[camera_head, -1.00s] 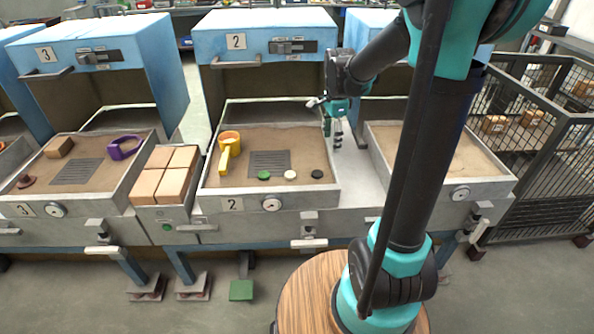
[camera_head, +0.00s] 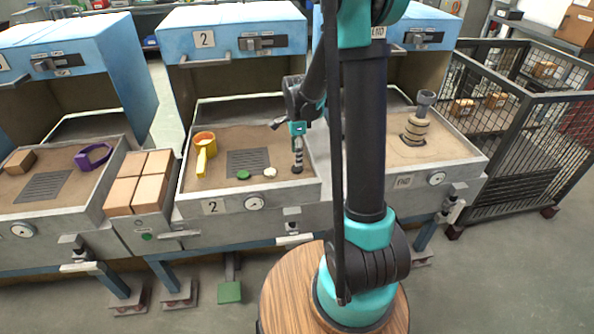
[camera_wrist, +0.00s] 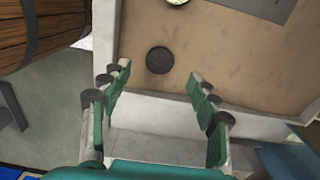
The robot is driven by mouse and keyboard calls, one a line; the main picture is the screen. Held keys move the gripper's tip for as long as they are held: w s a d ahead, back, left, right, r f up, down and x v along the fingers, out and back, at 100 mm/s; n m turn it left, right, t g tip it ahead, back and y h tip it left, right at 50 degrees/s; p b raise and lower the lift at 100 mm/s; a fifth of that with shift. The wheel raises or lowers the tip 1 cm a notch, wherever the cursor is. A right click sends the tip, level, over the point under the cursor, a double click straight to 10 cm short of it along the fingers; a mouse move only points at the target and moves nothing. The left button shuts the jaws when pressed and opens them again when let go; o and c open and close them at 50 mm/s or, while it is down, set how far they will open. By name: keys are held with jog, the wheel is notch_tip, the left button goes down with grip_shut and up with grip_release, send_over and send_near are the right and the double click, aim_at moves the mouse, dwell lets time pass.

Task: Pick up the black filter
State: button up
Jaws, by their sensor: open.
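The black filter (camera_wrist: 159,60) is a small dark round disc lying flat on the sandy bed of tray 2. In the head view it is at the tray's front right, mostly hidden by my fingers. My gripper (camera_head: 297,158) points down over that spot. In the wrist view my gripper (camera_wrist: 159,73) is open, with one finger on each side and nothing between them. The filter shows just beyond the fingertips, roughly centred between them, with no contact visible.
A green disc (camera_head: 243,175) and a cream disc (camera_head: 270,172) lie left of the filter. The tray's metal wall (camera_head: 262,203) borders the front.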

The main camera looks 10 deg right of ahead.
aim_at(297, 168)
jog(key=shift+d+f, duration=0.1)
jog(key=shift+f, duration=2.75)
jog(key=c, duration=0.9)
